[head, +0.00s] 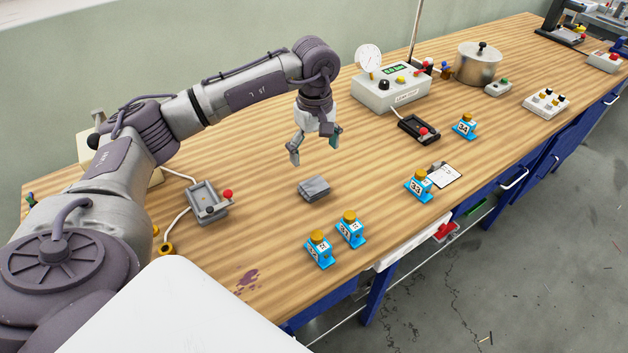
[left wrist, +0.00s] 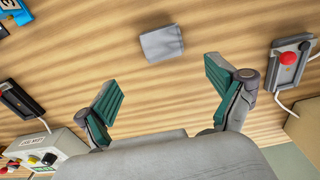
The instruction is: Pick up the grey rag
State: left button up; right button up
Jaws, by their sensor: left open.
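The grey rag (head: 314,189) lies folded on the wooden bench (head: 270,215), near the middle of the head view. It also shows in the left wrist view (left wrist: 162,43), beyond the fingertips and between their lines. My left gripper (head: 313,158) is open and empty, pointing down above the bench. It hangs above and a little behind the rag, apart from it. Its green-padded fingers show spread in the left wrist view (left wrist: 165,80). My right gripper is not in view.
Blue blocks with yellow knobs (head: 349,229) stand in front of the rag, with another (head: 419,185) to the right. A grey tray with a red knob (head: 208,203) lies left. A control box (head: 391,88) and steel pot (head: 478,64) stand behind. A purple stain (head: 248,281) marks the bench.

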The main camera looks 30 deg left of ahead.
pick_arm(q)
send_over(314, 185)
notch_tip(314, 185, down, 4)
jog(key=shift+w+f+p, duration=0.1)
jog(key=shift+f+p, duration=0.15)
jog(key=shift+p, duration=0.15)
jog(key=shift+f, duration=0.4)
notch_tip(314, 185, down, 2)
jog(key=shift+f+p, duration=0.15)
jog(key=shift+p, duration=0.65)
notch_tip(314, 185, down, 2)
jog(key=shift+f+p, duration=0.25)
jog(key=shift+p, duration=0.05)
jog(key=shift+f, duration=0.35)
jog(key=shift+c, duration=0.2)
jog(key=c, duration=1)
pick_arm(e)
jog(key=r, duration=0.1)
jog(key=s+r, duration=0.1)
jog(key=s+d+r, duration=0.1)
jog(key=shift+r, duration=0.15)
